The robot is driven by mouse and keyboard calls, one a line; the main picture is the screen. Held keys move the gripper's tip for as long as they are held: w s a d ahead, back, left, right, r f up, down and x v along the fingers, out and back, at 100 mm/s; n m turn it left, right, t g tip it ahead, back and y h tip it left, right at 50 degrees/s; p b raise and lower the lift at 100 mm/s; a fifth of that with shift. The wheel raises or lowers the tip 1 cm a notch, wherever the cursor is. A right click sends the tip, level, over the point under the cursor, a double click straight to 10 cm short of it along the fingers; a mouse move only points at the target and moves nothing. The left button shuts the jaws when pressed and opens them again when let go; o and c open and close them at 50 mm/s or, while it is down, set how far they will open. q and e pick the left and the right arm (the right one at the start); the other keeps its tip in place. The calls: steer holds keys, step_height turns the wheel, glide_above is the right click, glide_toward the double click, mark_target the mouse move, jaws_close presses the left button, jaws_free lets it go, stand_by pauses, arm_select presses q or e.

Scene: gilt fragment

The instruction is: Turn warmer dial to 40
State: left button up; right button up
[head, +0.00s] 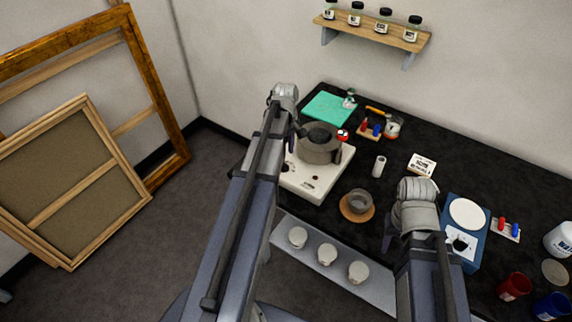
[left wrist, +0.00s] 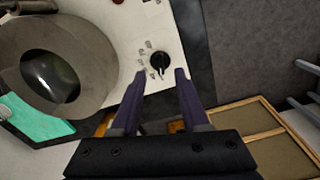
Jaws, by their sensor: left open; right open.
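The warmer (head: 309,186) is a white box with a grey round pot (head: 318,146) on top, standing on the black bench. In the left wrist view its white panel (left wrist: 140,22) carries a black round dial (left wrist: 157,62) with small marks around its left side, too small to read. A pale pointer line on the dial faces the gripper side. My left gripper (left wrist: 161,76) is open, its two fingertips on either side of the dial's near edge; contact cannot be told. My right gripper (head: 388,242) is open and empty over the bench's front edge, partly hidden by its wrist.
A grey bowl (head: 360,200) on a round wooden mat stands right of the warmer. A green mat (head: 329,108) lies behind it.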

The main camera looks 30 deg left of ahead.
mark_target(286, 165)
arm_select(q)
step_height(286, 165, down, 6)
steer(key=b, duration=0.5)
steer(key=shift+f+b, duration=0.2)
steer(key=shift+b, duration=0.15)
jaws_close()
